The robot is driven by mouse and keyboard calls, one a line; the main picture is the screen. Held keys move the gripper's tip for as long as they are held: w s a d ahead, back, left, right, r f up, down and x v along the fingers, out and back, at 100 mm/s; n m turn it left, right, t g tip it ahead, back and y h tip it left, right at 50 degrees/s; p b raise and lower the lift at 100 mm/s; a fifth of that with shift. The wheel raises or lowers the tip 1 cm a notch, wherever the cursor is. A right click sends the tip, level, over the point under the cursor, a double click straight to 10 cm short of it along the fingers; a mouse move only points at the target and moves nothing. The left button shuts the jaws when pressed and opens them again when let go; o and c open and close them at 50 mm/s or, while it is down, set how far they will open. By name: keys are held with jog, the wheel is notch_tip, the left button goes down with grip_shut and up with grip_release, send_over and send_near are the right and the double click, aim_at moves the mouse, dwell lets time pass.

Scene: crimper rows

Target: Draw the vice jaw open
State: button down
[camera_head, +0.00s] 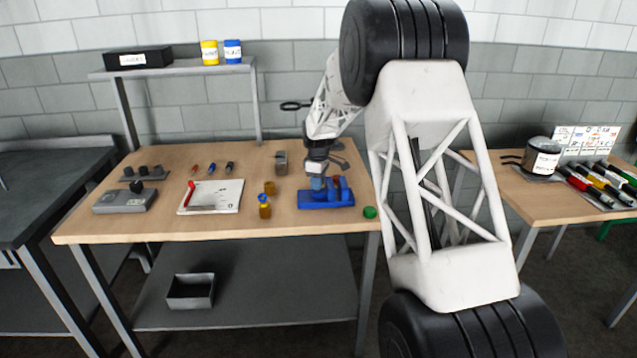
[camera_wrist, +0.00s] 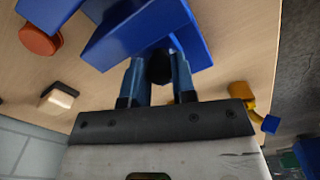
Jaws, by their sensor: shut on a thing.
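The blue vice (camera_head: 335,199) sits on the wooden bench, near its right front. My gripper (camera_head: 318,185) points down at the left part of the vice. In the wrist view the blue vice (camera_wrist: 112,38) fills the top middle. My gripper (camera_wrist: 158,66) has its two fingers close in against the vice, with a dark round part between them. It is shut on part of the vice, which I take to be the jaw. The fingers hide much of the held part, and I cannot tell how wide the jaw gap is.
A white board with a red tool (camera_head: 212,197) and a grey block (camera_head: 125,200) are farther left. A shelf (camera_head: 180,68) stands behind.

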jog(key=shift+a, duration=2.65)
jog(key=c, duration=1.2)
grip_release()
jog(key=shift+a, duration=0.1)
jog(key=shift+r, duration=0.15)
jog(key=shift+r, duration=0.25)
notch_tip(320, 180, up, 7)
jog(key=shift+r, duration=0.1)
